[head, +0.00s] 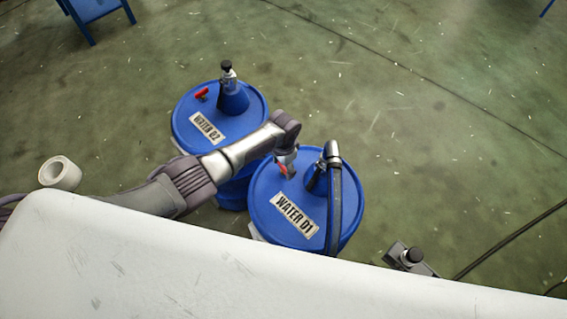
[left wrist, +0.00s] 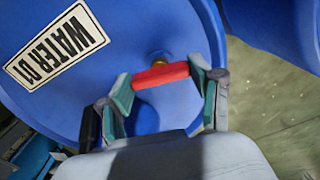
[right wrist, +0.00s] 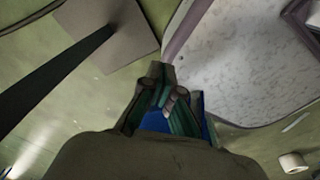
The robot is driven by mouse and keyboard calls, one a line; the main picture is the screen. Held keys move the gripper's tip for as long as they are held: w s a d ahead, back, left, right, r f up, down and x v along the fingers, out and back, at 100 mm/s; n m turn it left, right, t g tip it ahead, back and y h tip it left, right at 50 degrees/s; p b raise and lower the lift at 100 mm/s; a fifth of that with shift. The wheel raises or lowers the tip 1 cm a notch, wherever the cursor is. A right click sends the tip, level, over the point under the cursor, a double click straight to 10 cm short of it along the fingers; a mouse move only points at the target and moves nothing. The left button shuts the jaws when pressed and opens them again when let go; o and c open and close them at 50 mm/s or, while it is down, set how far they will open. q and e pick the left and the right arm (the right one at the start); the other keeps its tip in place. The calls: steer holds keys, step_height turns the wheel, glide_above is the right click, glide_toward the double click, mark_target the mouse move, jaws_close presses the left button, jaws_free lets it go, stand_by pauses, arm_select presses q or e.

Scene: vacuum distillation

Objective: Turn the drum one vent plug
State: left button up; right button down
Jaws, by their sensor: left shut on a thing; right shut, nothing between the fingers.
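The drum one, labelled WATER 01 (head: 295,206), is a blue drum standing on the floor at the centre of the head view. Its vent plug has a red handle (left wrist: 161,76) on a brass stem, seen on the lid in the left wrist view. My left gripper (left wrist: 165,82) is shut on the red handle, one finger at each end of it. In the head view my left gripper (head: 286,160) reaches down over the lid and partly hides the handle. My right gripper (right wrist: 165,95) is shut and empty, away from the drums.
A second blue drum, WATER 02 (head: 230,112), stands close behind to the left, with its own red handle (head: 201,93). A black hose (head: 334,205) runs from a fitting on drum one's lid. A white roll (head: 60,173) lies on the floor at left.

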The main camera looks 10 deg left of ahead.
arm_select(q)
steer(key=n+p, duration=0.1)
steer(key=n, duration=0.2)
steer(key=shift+r+n, duration=0.1)
steer(key=shift+n, duration=0.3)
steer(key=shift+n+p, duration=0.4)
steer(key=shift+n, duration=1.5)
steer(key=o, duration=1.1)
steer(key=shift+o, duration=0.2)
step_height(320, 180, up, 12)
